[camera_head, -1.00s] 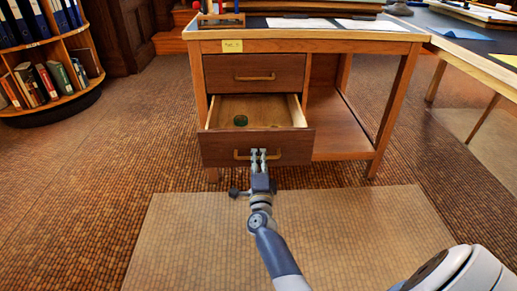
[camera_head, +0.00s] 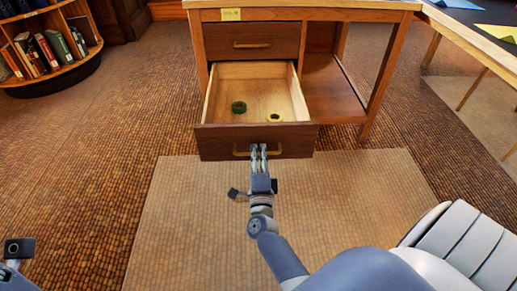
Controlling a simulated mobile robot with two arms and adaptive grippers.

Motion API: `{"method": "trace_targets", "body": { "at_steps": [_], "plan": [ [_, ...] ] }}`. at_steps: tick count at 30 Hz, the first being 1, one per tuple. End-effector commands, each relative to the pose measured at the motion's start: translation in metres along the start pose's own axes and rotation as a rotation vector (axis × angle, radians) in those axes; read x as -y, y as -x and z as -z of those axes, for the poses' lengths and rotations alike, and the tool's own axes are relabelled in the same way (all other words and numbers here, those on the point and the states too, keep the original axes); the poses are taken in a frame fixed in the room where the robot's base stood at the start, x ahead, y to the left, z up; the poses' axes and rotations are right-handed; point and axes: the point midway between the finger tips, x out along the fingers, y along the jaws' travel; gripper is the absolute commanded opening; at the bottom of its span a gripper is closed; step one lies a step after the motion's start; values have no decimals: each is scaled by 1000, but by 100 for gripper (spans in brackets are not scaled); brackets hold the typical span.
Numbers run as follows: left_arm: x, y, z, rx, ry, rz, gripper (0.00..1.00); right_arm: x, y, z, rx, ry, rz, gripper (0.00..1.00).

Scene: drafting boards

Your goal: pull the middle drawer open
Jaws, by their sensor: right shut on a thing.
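The middle drawer (camera_head: 220,142), below the closed top drawer (camera_head: 252,33), is pulled well out of the wooden desk, with its pale inside showing. Its front is dark wood with a brass-coloured bar handle (camera_head: 239,152). My right gripper (camera_head: 259,151) is shut on this handle from the front. Its fingers cover the middle of the handle. Whatever is under the open drawer is hidden.
The desk's open shelf bay (camera_head: 335,88) is right of the drawers. A curved bookshelf (camera_head: 60,65) stands at the far left, and another table (camera_head: 470,45) at the right. A pale mat (camera_head: 180,220) lies on the floor in front, clear of objects.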

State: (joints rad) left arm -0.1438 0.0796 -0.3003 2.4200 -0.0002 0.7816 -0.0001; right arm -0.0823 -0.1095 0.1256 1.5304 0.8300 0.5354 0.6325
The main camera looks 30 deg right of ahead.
Motion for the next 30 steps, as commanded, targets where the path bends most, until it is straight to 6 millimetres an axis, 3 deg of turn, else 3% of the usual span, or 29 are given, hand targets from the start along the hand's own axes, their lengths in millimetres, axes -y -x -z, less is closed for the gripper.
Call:
{"method": "trace_targets", "body": {
  "at_steps": [8, 9, 12, 23, 30],
  "plan": [
    [0, 0, 0, 0, 0, 0, 40, -2, 1, -1, 2, -1, -4, 0],
    [0, 0, 0, 0, 0, 0, 40, -2, 1, -1, 2, -1, -4, 12],
    [0, 0, 0, 0, 1, 0, 40, -2, 1, -1, 1, -1, -4, 29],
    [0, 1, 0, 1, -1, -2, 40, -1, 3, 0, 1, 0, -2, 29],
    [0, 0, 0, 0, 0, -1, 40, -2, 39, 0, 1, 2, -6, 29]
  ]
}}
